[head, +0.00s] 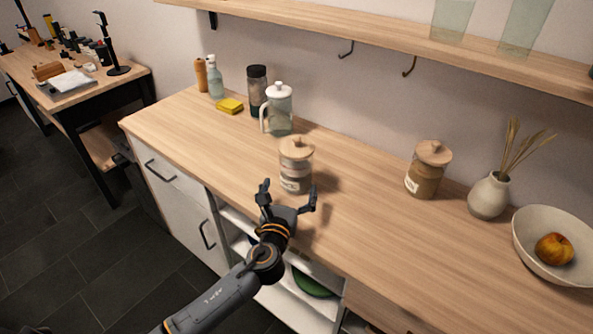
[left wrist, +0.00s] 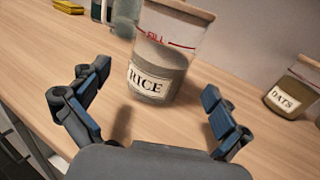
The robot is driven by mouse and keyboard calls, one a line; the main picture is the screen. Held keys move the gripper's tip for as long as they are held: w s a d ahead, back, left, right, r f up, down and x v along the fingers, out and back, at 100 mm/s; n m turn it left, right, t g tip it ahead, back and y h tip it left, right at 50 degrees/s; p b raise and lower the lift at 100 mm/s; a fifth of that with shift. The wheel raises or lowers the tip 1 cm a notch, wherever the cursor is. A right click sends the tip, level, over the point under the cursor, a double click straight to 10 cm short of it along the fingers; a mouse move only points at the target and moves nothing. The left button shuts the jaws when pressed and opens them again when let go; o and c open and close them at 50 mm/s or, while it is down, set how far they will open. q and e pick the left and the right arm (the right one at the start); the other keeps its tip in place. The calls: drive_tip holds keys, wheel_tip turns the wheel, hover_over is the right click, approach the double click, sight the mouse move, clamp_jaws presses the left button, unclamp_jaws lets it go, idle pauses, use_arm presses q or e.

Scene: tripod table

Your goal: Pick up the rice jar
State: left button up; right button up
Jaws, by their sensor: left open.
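The rice jar (head: 296,166) is a clear jar with a wooden lid and pale contents, standing upright on the wooden counter (head: 365,235). In the left wrist view the jar (left wrist: 160,78) shows a label reading RICE and a red fill line; its top is cut off there. My left gripper (head: 288,195) is open and empty, just in front of the jar with its fingers pointing toward it. In the left wrist view my left gripper (left wrist: 150,108) has one finger to either side, and the jar stands beyond the fingertips. My right gripper is not in view.
An oats jar (head: 428,170) stands to the right, near a vase (head: 489,195) and a bowl (head: 527,248) with an apple (head: 554,249). A glass pitcher (head: 279,110) stands close behind the rice jar. A shelf (head: 400,40) runs above. The counter between the jars is clear.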

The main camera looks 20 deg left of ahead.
sight(293, 178)
use_arm(q)
drive_tip(key=shift+w+a, duration=0.1)
drive_tip(key=shift+w, duration=1)
drive_tip(key=shift+w+r, duration=0.15)
drive_tip(key=shift+w, duration=0.4)
drive_tip(key=w, duration=0.4)
drive_tip(key=shift+w+a, duration=0.15)
drive_tip(key=shift+w, duration=0.05)
drive_tip(key=shift+r, duration=0.1)
drive_tip(key=shift+s, duration=0.1)
drive_tip(key=c, duration=1.5)
drive_tip(key=shift+r, duration=0.1)
drive_tip(key=shift+c, duration=1.1)
drive_tip(key=shift+r, duration=0.1)
